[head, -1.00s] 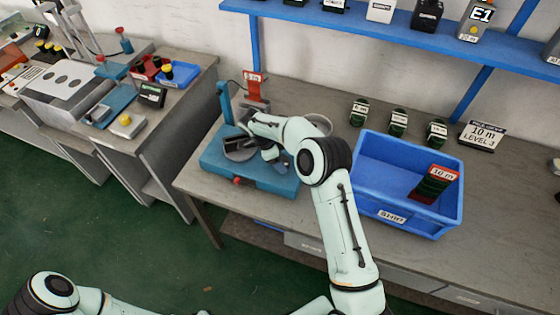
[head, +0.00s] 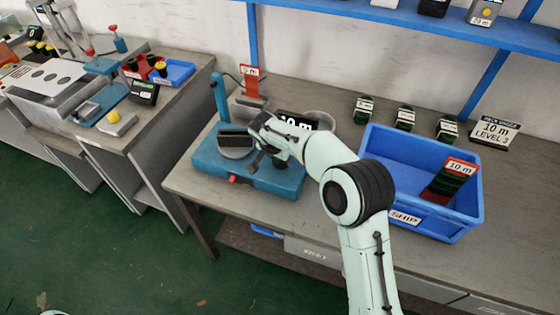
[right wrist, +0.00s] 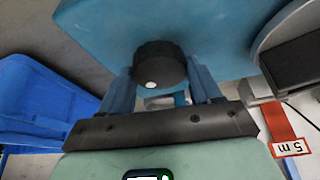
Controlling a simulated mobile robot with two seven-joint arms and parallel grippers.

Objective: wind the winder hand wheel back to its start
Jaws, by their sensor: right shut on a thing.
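The winder is a blue machine (head: 280,183) on the bench in the head view, with a round grey plate (head: 236,152) carrying a dark block on top. My right gripper (head: 262,151) is at the winder, beside the plate. In the right wrist view the hand wheel (right wrist: 160,64) is a dark round knob with a white dot, on the blue body. The fingers of my right gripper (right wrist: 162,88) stand on either side of it, shut on it. In the head view the gripper largely hides the wheel. My left gripper is out of view.
A blue bin (head: 425,212) with a 10 m pack (head: 452,180) stands right of my right arm. A red label stand (head: 251,85) rises behind the winder. A second bench is at left.

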